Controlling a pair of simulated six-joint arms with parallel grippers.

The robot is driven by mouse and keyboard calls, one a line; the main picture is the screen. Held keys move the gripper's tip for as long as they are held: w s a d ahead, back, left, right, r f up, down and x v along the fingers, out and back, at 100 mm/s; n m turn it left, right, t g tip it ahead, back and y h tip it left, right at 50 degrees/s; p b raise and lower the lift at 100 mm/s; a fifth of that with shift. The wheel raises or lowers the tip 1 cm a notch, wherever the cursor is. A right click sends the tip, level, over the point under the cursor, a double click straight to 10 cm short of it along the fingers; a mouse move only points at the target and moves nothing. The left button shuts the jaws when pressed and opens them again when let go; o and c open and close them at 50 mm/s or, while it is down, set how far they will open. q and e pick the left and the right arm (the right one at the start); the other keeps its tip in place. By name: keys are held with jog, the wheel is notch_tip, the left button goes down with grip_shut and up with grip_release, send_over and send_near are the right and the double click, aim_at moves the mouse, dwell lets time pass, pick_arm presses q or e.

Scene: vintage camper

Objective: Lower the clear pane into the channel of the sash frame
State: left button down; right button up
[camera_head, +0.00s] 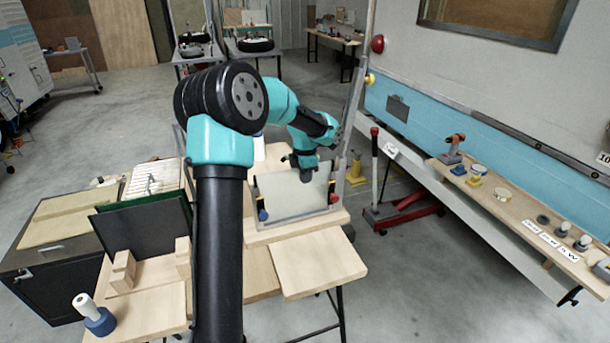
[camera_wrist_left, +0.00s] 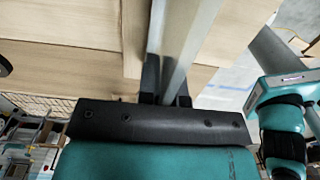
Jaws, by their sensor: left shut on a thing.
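The clear pane (camera_head: 290,195) looks pale and stands upright at the sash frame (camera_head: 301,221) on the wooden bench. The frame is grey. My left gripper (camera_head: 305,168) comes down from above and is shut on the pane's upper edge. In the left wrist view, the pane (camera_wrist_left: 174,78) shows nearly edge-on between the two dark fingers (camera_wrist_left: 166,88). The pane's lower edge is close to the frame's bottom bar; I cannot tell if it sits in the channel. My right gripper is not in view.
Small red and blue knobs (camera_head: 262,214) are at the frame's sides. A dark green panel (camera_head: 145,236) stands in a wooden rack at the left. A blue-based white roller (camera_head: 97,316) is at the front left. A camper side with a shelf (camera_head: 520,215) is at the right.

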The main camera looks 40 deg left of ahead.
pick_arm(q)
jog(key=shift+f, duration=0.15)
dwell(0.4)
jog(key=c, duration=1.2)
grip_release()
notch_tip(320, 180, up, 17)
jog(key=shift+r, duration=0.2)
